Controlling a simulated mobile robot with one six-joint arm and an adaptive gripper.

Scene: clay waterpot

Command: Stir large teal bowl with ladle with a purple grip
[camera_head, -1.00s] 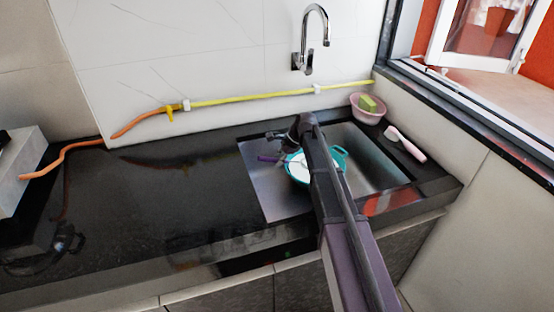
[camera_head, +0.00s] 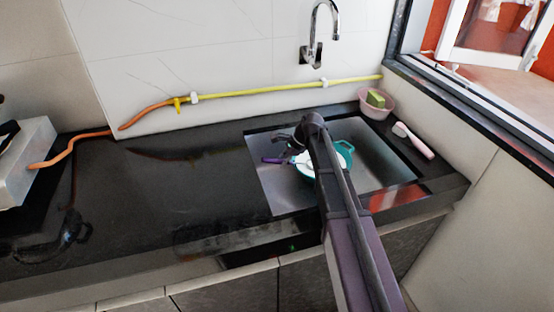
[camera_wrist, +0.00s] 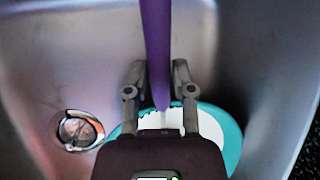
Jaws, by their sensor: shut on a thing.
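The large teal bowl (camera_head: 341,160) stands in the sink and has something white inside. My arm hides part of it in the head view. Its teal rim also shows in the wrist view (camera_wrist: 232,150), below my gripper. My gripper (camera_wrist: 160,72) is shut on the purple grip of the ladle (camera_wrist: 156,35). The purple grip also shows in the head view (camera_head: 272,161), left of the bowl. The ladle's lower end runs toward the white contents, but my gripper hides it, so I cannot tell whether it touches them.
The metal sink (camera_head: 275,185) has a drain (camera_wrist: 78,130) left of the bowl. A tap (camera_head: 316,35) is on the wall behind. A pink basin with a green sponge (camera_head: 376,99) and a pink-handled brush (camera_head: 414,140) lie at right.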

